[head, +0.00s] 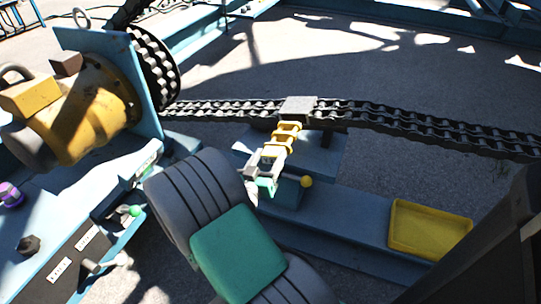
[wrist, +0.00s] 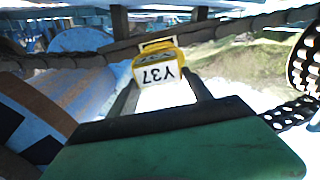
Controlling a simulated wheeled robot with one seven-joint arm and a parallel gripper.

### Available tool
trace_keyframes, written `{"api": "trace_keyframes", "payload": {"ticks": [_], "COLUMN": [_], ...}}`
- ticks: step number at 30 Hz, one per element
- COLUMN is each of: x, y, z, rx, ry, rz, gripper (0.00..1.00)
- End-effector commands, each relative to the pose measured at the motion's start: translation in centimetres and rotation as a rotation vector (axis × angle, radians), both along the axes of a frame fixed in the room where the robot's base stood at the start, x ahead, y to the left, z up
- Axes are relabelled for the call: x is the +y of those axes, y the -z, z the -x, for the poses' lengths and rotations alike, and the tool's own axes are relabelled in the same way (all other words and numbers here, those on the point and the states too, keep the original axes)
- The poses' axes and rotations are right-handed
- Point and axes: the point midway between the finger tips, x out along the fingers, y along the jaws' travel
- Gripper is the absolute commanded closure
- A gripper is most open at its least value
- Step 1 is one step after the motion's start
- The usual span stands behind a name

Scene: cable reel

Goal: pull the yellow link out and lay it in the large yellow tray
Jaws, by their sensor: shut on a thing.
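The yellow link (head: 287,134) lies just below the grey block on the chain in the head view. I cannot tell whether it is still joined to the chain. In the wrist view the yellow link (wrist: 160,52) bears a white label reading Y37, upside down. My gripper (head: 271,156) is shut on its near end; in the wrist view my gripper (wrist: 165,82) has a dark finger on each side of it. The large yellow tray (head: 398,240) sits at the lower right on the blue beam and looks empty.
The dark chain (head: 400,122) runs across from the sprocket (head: 155,68), under the grey block (head: 298,106). A yellow knob (head: 306,181) stands close to the right of my gripper. The blue beam (head: 345,215) is clear between knob and tray. A yellow motor (head: 85,118) stands at left.

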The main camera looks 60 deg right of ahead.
Motion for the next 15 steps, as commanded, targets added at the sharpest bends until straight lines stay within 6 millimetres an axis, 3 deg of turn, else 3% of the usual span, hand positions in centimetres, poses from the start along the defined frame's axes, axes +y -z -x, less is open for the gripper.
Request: {"api": "trace_keyframes", "payload": {"ticks": [8,15], "x": [0.0,0.0], "y": [-0.5,-2.6], "z": [-0.1,-0.1], "rx": [-0.002,-0.002], "ry": [0.0,0.0], "rz": [0.004,0.003], "gripper": [1.0,1.0]}}
